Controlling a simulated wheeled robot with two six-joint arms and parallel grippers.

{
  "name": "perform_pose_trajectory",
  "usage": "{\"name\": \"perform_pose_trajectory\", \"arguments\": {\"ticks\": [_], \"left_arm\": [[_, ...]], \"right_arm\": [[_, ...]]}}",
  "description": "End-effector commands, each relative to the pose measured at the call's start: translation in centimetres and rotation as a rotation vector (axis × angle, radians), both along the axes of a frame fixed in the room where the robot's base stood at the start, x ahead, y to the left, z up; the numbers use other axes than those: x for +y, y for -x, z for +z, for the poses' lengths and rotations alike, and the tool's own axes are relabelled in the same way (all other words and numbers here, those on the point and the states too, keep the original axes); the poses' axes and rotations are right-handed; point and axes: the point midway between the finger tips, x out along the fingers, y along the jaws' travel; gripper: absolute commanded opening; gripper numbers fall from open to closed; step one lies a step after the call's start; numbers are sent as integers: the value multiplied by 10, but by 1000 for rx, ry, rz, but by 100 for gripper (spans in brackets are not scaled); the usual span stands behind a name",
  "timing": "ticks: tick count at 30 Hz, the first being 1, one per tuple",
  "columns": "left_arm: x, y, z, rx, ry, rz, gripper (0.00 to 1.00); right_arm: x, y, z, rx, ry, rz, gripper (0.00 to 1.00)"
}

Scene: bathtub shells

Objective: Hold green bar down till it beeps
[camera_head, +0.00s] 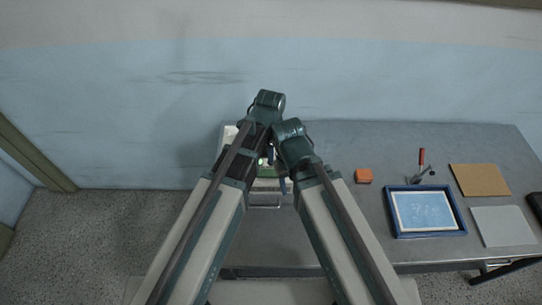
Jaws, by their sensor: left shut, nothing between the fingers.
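A green piece (264,172), probably the green bar, shows only in part between my two arms, at the left end of the grey table. My arms and wrists hide most of it. My left gripper (268,158) is shut and empty, close above the green piece; I cannot tell whether it touches it. My right arm's wrist is just to the right of the left one and points down at the same spot. Its fingers are too hidden to tell whether they are open or shut.
The grey table (380,155) stands against a blue wall. To the right lie an orange block (364,176), a red-handled tool (421,160), a blue-framed tray (391,222), a tan sheet (479,180) and a grey sheet (503,226). The table's back middle is clear.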

Motion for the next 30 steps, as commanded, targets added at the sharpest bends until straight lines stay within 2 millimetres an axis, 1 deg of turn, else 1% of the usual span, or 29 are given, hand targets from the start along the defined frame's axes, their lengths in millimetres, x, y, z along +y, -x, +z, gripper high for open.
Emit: {"name": "perform_pose_trajectory", "arguments": {"ticks": [1,6,9,13,30], "left_arm": [[0,0,17,-2,0,0,0],[0,1,42,-6,0,1,0],[0,1,51,-8,0,1,0],[0,1,55,-9,0,1,0],[2,1,54,-10,0,9,0]], "right_arm": [[0,0,17,0,0,-1,50],[0,0,42,1,-1,-4,50],[0,0,51,1,-1,-3,50],[0,0,55,2,0,-2,50],[0,0,54,1,-1,-2,50]]}}
